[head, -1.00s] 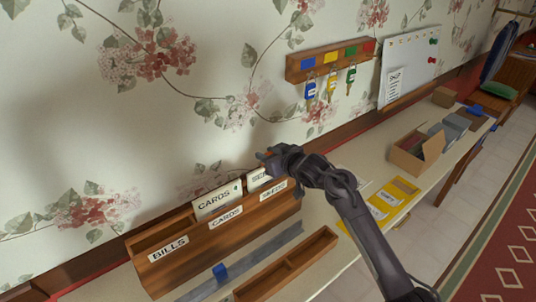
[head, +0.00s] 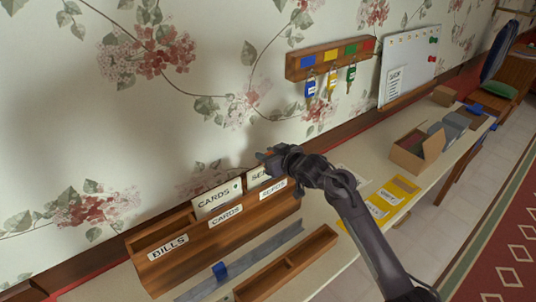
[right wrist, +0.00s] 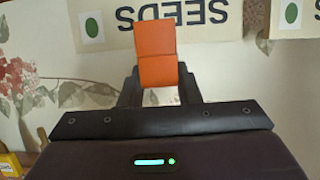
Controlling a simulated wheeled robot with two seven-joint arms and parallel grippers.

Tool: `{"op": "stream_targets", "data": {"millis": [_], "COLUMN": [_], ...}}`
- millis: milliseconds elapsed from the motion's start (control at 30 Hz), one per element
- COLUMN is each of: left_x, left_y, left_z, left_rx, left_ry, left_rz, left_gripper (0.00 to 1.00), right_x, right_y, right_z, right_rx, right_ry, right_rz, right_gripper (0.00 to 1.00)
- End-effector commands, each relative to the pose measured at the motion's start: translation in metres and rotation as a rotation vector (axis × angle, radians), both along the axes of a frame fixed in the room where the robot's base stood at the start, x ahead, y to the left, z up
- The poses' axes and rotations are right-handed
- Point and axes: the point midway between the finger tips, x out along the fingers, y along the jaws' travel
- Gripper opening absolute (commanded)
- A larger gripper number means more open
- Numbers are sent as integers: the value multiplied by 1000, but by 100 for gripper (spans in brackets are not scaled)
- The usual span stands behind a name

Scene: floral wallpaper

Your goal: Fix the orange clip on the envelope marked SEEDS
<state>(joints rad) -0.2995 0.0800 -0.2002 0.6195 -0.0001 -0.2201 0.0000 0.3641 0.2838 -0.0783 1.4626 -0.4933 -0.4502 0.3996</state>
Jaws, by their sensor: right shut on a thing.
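My right gripper (head: 266,155) is shut on the orange clip (right wrist: 156,55). In the right wrist view the clip stands out between the fingers and overlaps the top edge of the SEEDS envelope (right wrist: 222,32), whose lettering appears upside down. I cannot tell whether the clip straddles that edge or is only in front of it. In the head view the SEEDS envelope (head: 256,178) stands in the right compartment of the wooden sorter (head: 197,243), partly hidden by my gripper. The clip is hardly visible there. My left gripper is not in view.
The CARDS envelope (head: 213,199) stands in the middle compartment; the BILLS compartment looks empty. A wooden tray (head: 290,265) and a grey strip with a blue slider (head: 220,271) lie in front. A key rack (head: 330,60) hangs above. A cardboard box (head: 408,157) stands to the right.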

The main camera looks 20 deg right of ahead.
Motion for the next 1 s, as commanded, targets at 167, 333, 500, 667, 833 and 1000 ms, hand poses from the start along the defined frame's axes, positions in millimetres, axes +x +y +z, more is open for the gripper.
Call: {"op": "stream_targets", "data": {"millis": [167,333,500,667,833,1000], "left_x": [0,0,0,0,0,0], "left_y": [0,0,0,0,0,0], "left_z": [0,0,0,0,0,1], "left_rx": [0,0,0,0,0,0], "left_ry": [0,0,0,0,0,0], "left_rz": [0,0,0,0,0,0], "left_gripper": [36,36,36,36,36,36], "right_x": [-1,-1,0,0,0,-1], "right_y": [0,0,0,0,0,0], "right_z": [-3,-2,-2,-1,-1,0], "right_rx": [-1,-1,-1,-1,0,-1], "right_ry": [7,5,3,3,2,2], "right_rz": [1,1,1,1,1,0], "right_gripper": [33,55,55,72,81,81]}}
